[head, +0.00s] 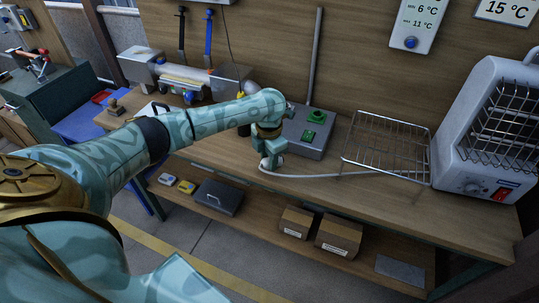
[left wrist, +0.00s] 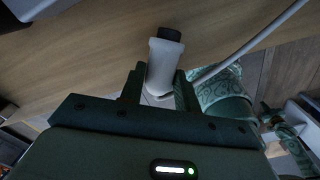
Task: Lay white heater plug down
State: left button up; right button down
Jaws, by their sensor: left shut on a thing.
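The white heater plug (head: 266,164) is in my left gripper (head: 270,158), just above the front part of the wooden workbench (head: 385,207). In the left wrist view the plug (left wrist: 163,62) stands between the two fingers of the gripper (left wrist: 160,76), which are shut on its body. Its black end (left wrist: 169,34) points away from the gripper towards the wood. I cannot tell whether the plug touches the bench. Its white cord (head: 335,177) runs right along the bench towards the white heater (head: 492,130). My right gripper is not in view.
A grey box with green buttons (head: 306,132) stands right behind the gripper. A wire rack (head: 388,147) lies between it and the heater. Two cardboard boxes (head: 338,235) sit on the lower shelf. The bench front between gripper and heater is clear except for the cord.

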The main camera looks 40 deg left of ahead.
pick_arm(q)
jog(key=shift+f+b, duration=0.3)
jog(key=shift+f, duration=0.4)
jog(key=o, duration=1.2)
jog(key=shift+c, duration=0.2)
jog(key=o, duration=0.6)
notch_tip(320, 180, up, 7)
jog(key=p, duration=0.6)
jog(key=shift+r+p, duration=0.15)
jog(key=shift+p, duration=0.15)
